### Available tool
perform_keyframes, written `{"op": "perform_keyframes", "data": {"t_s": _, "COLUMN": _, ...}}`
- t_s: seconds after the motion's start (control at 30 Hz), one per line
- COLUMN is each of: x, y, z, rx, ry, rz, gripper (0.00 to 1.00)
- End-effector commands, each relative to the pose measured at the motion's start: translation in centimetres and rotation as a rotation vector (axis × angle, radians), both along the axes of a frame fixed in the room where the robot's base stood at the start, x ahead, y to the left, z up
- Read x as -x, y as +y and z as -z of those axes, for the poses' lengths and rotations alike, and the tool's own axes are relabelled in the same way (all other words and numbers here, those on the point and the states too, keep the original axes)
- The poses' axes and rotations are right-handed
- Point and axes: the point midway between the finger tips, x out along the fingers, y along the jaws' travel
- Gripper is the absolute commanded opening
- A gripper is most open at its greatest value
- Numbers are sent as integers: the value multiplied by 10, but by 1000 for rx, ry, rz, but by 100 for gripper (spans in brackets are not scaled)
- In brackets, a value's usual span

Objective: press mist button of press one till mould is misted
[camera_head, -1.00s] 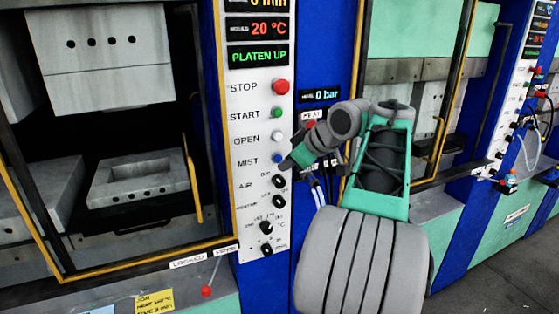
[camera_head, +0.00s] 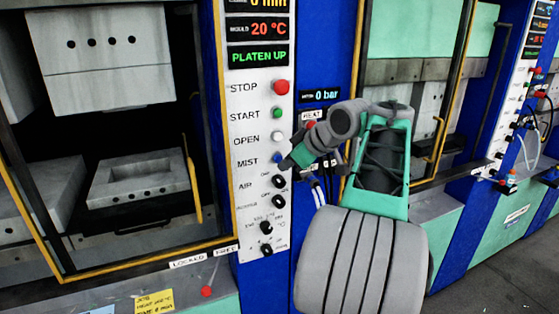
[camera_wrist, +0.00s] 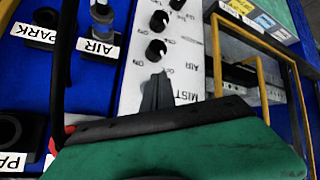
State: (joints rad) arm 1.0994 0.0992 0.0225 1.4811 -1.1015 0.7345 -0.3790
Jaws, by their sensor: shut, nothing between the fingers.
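The blue mist button (camera_head: 277,159) is on the white control panel (camera_head: 246,205) of the press on the left, beside the label MIST. My gripper (camera_head: 287,163) is shut and empty, its tip at the button's right edge in the head view. In the wrist view the dark fingertips (camera_wrist: 157,92) lie over the panel beside the MIST label (camera_wrist: 184,97), and the button itself is hidden there. I cannot tell whether the tip touches or presses it. The mould (camera_head: 140,179) sits in the open press under the raised platen. No mist shows on it.
The red stop (camera_head: 281,87), green start (camera_head: 278,112) and white open (camera_head: 277,137) buttons are above the mist button. Dark knobs (camera_head: 278,181) are below it. Hoses and AIR and PARK labels are close to my wrist. The display reads PLATEN UP (camera_head: 258,56).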

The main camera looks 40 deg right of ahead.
Motion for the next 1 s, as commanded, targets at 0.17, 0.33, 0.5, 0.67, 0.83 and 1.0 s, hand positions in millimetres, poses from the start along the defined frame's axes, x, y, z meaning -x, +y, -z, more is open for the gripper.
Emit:
{"op": "perform_keyframes", "data": {"t_s": 0.17, "x": -7, "y": -1, "z": -1, "rx": -1, "ry": 0, "rz": -1, "gripper": 0}}
{"op": "perform_keyframes", "data": {"t_s": 0.33, "x": -7, "y": -2, "z": 0, "rx": 0, "ry": 0, "rz": 0, "gripper": 0}}
{"op": "perform_keyframes", "data": {"t_s": 0.5, "x": -7, "y": -2, "z": 0, "rx": 0, "ry": 0, "rz": 0, "gripper": 0}}
{"op": "perform_keyframes", "data": {"t_s": 0.67, "x": -9, "y": -2, "z": 0, "rx": 0, "ry": 0, "rz": 0, "gripper": 0}}
{"op": "perform_keyframes", "data": {"t_s": 0.83, "x": -11, "y": -3, "z": 0, "rx": 0, "ry": 0, "rz": 0, "gripper": 0}}
{"op": "perform_keyframes", "data": {"t_s": 1.0, "x": -13, "y": -4, "z": 0, "rx": 0, "ry": 0, "rz": 0, "gripper": 0}}
